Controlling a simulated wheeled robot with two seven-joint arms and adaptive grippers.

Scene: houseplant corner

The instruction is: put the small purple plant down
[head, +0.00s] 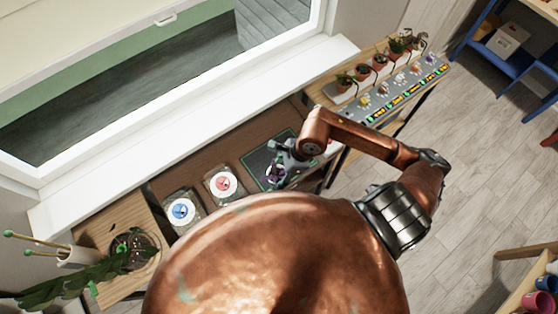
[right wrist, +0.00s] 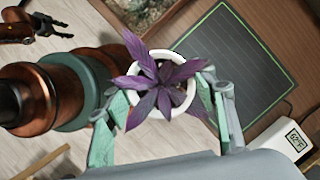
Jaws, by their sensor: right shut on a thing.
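The small purple plant (right wrist: 163,88) has pointed purple leaves and stands in a white round pot (right wrist: 188,62). In the head view the plant (head: 272,174) is small and partly hidden by my right gripper (head: 284,162). In the right wrist view my right gripper (right wrist: 162,108) is shut on the pot, one teal finger on each side. The dark mat with a green outline (right wrist: 238,62) lies just beyond the pot, to its right. I cannot tell whether the pot touches anything below.
Several potted plants (head: 380,61) line the shelf at upper right. Most of the mat is bare.

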